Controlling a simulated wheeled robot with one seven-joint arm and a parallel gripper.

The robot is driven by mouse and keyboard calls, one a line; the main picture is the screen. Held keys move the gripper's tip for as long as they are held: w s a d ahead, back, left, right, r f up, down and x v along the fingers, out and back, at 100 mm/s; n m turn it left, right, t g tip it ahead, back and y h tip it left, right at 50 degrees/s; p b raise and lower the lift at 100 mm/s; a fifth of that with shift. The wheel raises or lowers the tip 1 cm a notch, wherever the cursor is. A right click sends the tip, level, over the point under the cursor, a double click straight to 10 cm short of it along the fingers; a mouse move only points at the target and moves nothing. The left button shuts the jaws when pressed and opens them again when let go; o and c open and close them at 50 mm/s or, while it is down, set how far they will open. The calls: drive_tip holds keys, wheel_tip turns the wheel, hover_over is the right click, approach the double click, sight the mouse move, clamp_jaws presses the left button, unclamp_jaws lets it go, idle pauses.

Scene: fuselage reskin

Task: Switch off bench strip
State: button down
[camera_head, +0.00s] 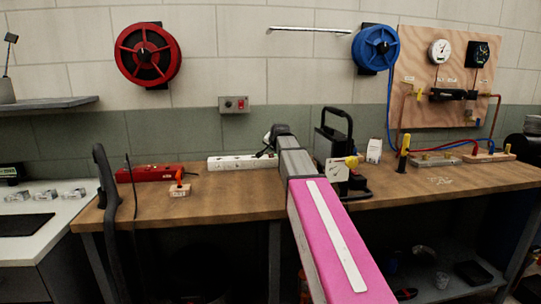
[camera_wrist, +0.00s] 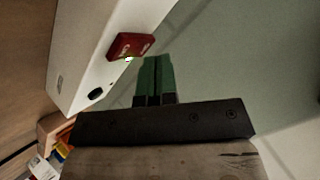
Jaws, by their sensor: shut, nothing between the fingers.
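A white power strip (camera_head: 240,162) lies on the workbench against the wall, just left of my arm's end. In the wrist view the white strip (camera_wrist: 92,50) runs up the left side, with a raised red rocker switch (camera_wrist: 131,46) on its face. A small bright spot shows at the switch's lower edge. My gripper (camera_wrist: 155,62) has green fingertips, closed together and empty. The tips are just right of and below the red switch in the picture; I cannot tell whether they touch it. In the head view my arm hides most of the gripper.
A red strip (camera_head: 145,173) and a small wooden block with an orange-red handle (camera_head: 180,180) lie left on the wooden bench (camera_head: 235,195). A black-handled device (camera_head: 335,140) stands close right of my arm. A grey wall box (camera_head: 234,104) hangs above the white strip.

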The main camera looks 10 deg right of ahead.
sight(272, 155)
drive_tip(key=shift+f, duration=0.1)
idle(0.6)
drive_tip(key=shift+r, duration=0.7)
drive_tip(key=shift+s+r, duration=0.1)
drive_tip(key=shift+r, duration=0.05)
drive_tip(key=shift+s+r, duration=0.15)
drive_tip(key=shift+r, duration=1.05)
drive_tip(key=shift+s+r, duration=0.1)
drive_tip(key=shift+r, duration=1.05)
drive_tip(key=shift+s, duration=0.1)
